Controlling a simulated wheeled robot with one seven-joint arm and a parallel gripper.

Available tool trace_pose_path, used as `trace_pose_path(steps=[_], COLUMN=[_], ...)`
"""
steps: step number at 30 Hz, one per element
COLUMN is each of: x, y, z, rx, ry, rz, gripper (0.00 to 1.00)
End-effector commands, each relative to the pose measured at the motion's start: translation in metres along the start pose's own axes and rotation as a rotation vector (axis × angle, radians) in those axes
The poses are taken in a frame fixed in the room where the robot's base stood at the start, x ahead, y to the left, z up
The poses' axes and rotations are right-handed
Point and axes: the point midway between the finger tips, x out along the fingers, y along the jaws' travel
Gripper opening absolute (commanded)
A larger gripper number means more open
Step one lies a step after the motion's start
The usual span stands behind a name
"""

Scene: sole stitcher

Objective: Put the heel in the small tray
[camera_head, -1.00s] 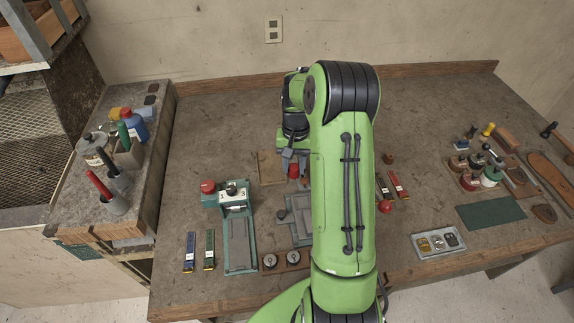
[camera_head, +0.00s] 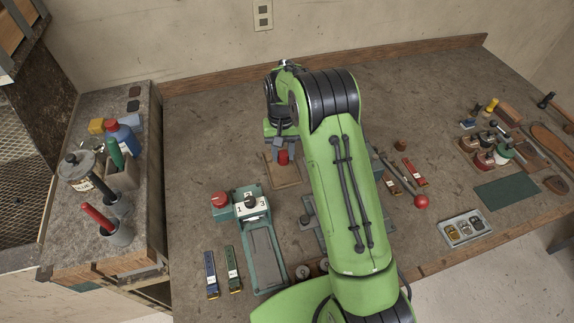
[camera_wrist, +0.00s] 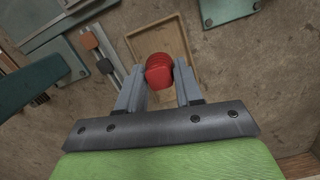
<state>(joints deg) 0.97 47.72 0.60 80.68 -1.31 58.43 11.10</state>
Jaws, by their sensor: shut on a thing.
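My gripper (camera_wrist: 158,85) is shut on a red, ridged block, which appears to be the heel (camera_wrist: 159,70). The block also shows below my gripper in the head view (camera_head: 283,157). The small tray (camera_wrist: 178,34) is a shallow, light wooden tray lying on the bench. In the wrist view it lies behind the held block, and the block and fingers hide part of it. In the head view the tray (camera_head: 288,177) shows just under the block. The gap between block and tray is hard to judge.
A teal machine (camera_head: 265,250) with a red knob (camera_head: 220,199) stands left of the tray. A red ball (camera_head: 421,202), a grey tray of small parts (camera_head: 465,228) and a green mat (camera_head: 506,193) lie to the right. The bench behind the tray is clear.

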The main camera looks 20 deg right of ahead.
Motion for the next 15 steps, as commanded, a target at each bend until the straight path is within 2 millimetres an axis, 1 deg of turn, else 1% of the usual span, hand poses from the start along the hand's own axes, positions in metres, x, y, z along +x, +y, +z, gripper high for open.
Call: trace_pose_path(steps=[1,3,7,11,13,15], x=[0.014,0.026,0.042,0.066,0.070,0.069], y=[0.000,0.000,0.000,0.000,0.000,0.000], z=[-0.001,-0.003,-0.005,-0.007,-0.009,-0.009], rx=[0.000,0.000,0.000,0.000,0.000,0.000], ry=[-0.004,-0.001,-0.001,-0.003,0.001,0.002], rz=[0.001,0.000,0.000,0.000,-0.001,-0.001], gripper=[0.06,0.06,0.06,0.06,0.06,0.06])
